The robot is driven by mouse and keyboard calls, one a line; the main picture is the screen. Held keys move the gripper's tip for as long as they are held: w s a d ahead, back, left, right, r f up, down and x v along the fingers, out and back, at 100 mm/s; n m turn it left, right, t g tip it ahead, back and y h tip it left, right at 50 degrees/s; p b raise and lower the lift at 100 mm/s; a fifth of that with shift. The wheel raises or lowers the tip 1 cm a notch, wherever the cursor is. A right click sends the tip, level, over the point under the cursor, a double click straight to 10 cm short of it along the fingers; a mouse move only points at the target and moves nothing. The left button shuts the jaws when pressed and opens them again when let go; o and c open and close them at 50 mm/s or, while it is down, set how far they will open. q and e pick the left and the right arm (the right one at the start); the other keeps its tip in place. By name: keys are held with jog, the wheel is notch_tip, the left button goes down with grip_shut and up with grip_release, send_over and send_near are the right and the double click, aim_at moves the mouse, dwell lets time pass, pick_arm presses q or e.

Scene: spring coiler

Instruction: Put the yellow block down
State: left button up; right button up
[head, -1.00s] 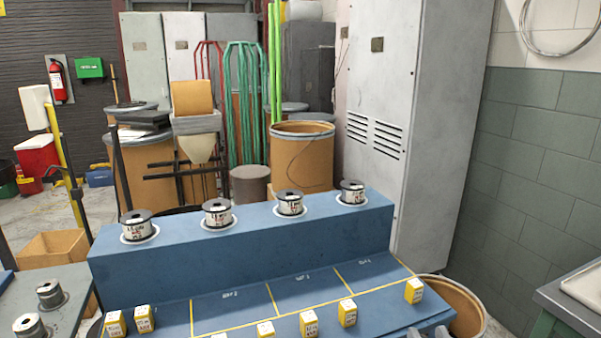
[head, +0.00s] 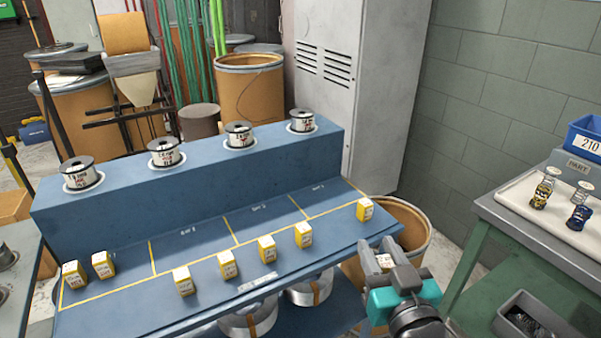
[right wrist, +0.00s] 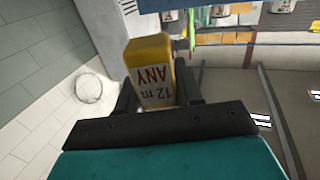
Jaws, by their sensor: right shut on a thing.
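My right gripper (head: 383,261) is at the lower right of the head view, beside the front right corner of the blue bench. It is shut on a yellow block (right wrist: 151,67), which it holds in the air. In the right wrist view the block's white label reads "12 m ANY", upside down. In the head view only the block's pale top (head: 384,262) shows between the fingers. My left gripper is not in view.
Yellow lines divide the lower step into marked bays, which look empty behind the block row. Several wire spools (head: 239,135) stand on the upper step. A brown drum (head: 412,225) is behind my gripper. A grey table with a white tray (head: 550,212) is at right.

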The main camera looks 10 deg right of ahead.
jog(key=w+a+r+n+y+b, duration=0.1)
jog(key=w+y+b, duration=0.15)
jog(key=w, duration=0.35)
jog(key=w+a+r+n+g+y+b, duration=0.1)
jog(key=w+n+b, duration=0.15)
jog(key=w, duration=0.45)
jog(key=w+a+r+y+b, duration=0.1)
jog(key=w+r+y+b, duration=0.15)
jog(key=w, duration=0.35)
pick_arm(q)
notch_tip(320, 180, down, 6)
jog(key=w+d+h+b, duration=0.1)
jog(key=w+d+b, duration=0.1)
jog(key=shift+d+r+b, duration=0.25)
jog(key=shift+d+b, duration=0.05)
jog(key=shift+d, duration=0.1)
pick_arm(e)
jog(key=w+d+r+n+y, duration=0.1)
jog(key=w+r, duration=0.3)
jog(key=r, duration=0.1)
jog(key=shift+w+d, duration=0.25)
jog(key=shift+d, duration=0.1)
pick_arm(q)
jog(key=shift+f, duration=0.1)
